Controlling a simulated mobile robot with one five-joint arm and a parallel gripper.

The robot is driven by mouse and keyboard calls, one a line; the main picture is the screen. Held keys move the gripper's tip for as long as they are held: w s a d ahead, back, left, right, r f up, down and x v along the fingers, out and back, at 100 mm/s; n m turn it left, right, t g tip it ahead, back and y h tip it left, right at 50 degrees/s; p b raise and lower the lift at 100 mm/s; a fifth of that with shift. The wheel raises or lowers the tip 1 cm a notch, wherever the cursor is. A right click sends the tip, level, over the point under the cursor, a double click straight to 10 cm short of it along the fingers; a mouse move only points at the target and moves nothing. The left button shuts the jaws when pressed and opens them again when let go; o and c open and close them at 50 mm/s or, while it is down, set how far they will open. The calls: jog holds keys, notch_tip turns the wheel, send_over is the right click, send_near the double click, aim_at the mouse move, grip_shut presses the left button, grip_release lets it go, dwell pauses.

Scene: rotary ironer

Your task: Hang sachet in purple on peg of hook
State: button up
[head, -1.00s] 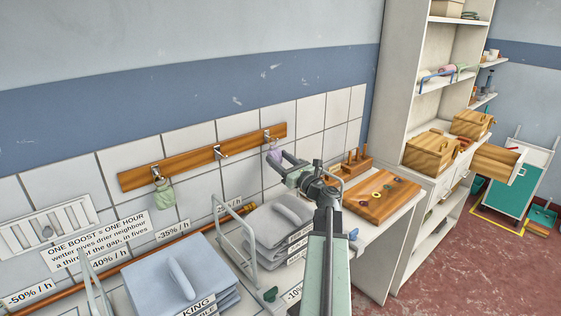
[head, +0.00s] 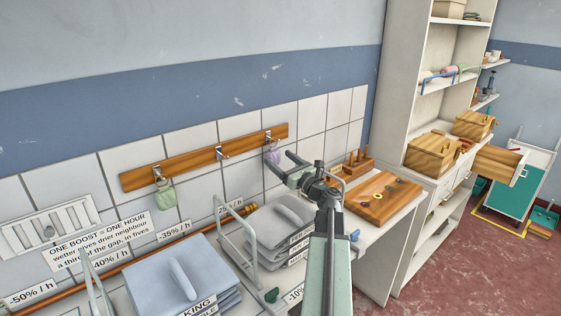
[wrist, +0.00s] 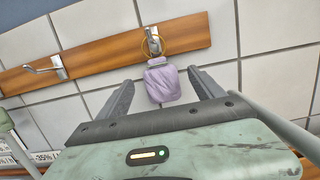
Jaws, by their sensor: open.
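The purple sachet (wrist: 163,83) hangs by a yellow loop (wrist: 153,42) at a hook (wrist: 152,38) on the wooden rail in the wrist view. In the head view the purple sachet (head: 273,153) is under the rail's right-hand hook (head: 268,136). My gripper (head: 282,165) is open in front of the wall near the sachet. In the wrist view the gripper (wrist: 163,88) has one finger on each side of the sachet, with gaps between, and holds nothing.
The wooden rail (head: 190,160) also bears a bare middle hook (head: 221,153) and a left hook with a green sachet (head: 164,195). Below stand stacks of folded linen (head: 180,280), wire frames and a wooden board (head: 382,197) with rings.

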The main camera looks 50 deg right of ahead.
jog(key=b+v, duration=0.1)
jog(key=v, duration=0.6)
jog(key=shift+f, duration=0.1)
jog(key=shift+s, duration=0.4)
